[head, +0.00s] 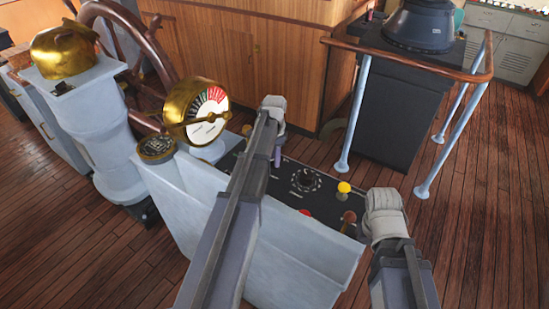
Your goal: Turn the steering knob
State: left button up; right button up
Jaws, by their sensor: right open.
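The steering knob appears to be the round black knob (305,180) with a pale dial ring, on the dark top panel of a grey console (290,260). My left arm crosses over the console. The left gripper (277,156) points down at the panel's far edge, left of and beyond the knob; its fingertips are too small to tell open from shut. My right gripper (364,230) is at the panel's right end, apart from the knob. It is open, mostly hidden by its own wrist. Neither gripper touches the knob.
A yellow-topped lever (344,188) and red knobs (349,216) stand close right of the knob. A brass gauge (207,112) rises at the console's left end. Behind are a ship's wheel (165,60) and a railed stand (402,115). Wooden floor lies open at right.

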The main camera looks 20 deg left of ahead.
pick_arm(q)
jog(key=shift+o, duration=0.9)
notch_tip(320, 180, up, 8)
jog(key=p, duration=0.8)
jog(key=shift+f, duration=0.1)
